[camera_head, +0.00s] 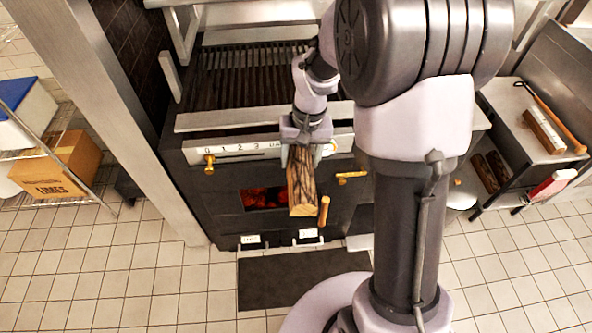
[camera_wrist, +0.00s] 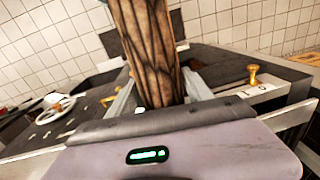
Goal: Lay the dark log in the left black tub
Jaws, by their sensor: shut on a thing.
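My gripper (camera_head: 303,150) is shut on a log (camera_head: 302,185) with brown, dark-veined bark and a pale cut end. The log hangs out in front of the grill's front panel, its pale end toward the head camera and low. In the wrist view the log (camera_wrist: 150,50) stands up between the two fingers of my gripper (camera_wrist: 160,90). Low at the grill's foot are two dark fronts with white labels, a left one (camera_head: 250,240) and a right one (camera_head: 307,234). They may be the black tubs; their insides are not clear. The log is above them, apart.
The grill (camera_head: 225,185) has a numbered strip, brass knobs and an opening with glowing coals (camera_head: 262,198). A dark mat (camera_head: 285,278) lies on the tiled floor. Right, a steel stand (camera_head: 512,110) holds more logs (camera_head: 545,130). Left, a rack holds a carton (camera_head: 58,165).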

